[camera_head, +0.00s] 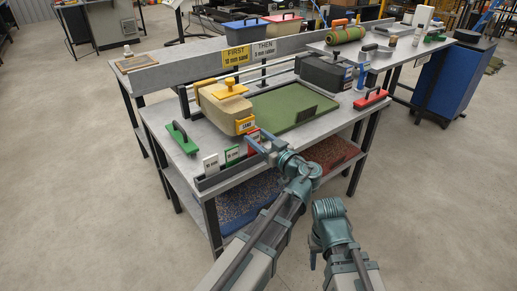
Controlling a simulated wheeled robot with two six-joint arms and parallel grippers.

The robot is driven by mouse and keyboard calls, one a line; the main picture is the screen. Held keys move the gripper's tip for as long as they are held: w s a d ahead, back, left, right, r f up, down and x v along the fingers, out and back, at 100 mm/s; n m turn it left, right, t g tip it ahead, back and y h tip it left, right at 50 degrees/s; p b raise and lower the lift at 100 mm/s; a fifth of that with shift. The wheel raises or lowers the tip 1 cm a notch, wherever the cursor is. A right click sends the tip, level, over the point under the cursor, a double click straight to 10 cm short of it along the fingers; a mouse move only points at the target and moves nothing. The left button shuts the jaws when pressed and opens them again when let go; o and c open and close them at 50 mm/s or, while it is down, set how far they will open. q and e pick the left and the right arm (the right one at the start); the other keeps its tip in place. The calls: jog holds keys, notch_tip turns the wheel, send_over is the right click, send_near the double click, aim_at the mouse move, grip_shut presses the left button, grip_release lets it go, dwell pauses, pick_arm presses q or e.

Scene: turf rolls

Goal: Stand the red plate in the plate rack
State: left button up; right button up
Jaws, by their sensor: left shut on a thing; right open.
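The small red plate (253,137) shows at the front edge of the grey bench, partly hidden by my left gripper (259,139), which is shut on it. The plate rack (214,179) is a low dark rail along the bench's front left edge.
A yellow-tan box (226,108) labelled SAND stands behind the plates. The floor in front is clear.

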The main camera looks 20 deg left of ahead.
pick_arm(q)
jog(key=shift+f+b, duration=0.8)
jog(key=shift+f, duration=0.5)
jog(key=shift+f, duration=0.2)
jog(key=o, duration=1.3)
jog(key=shift+r, duration=0.1)
jog(key=shift+o, duration=0.2)
jog(key=shift+r, duration=0.1)
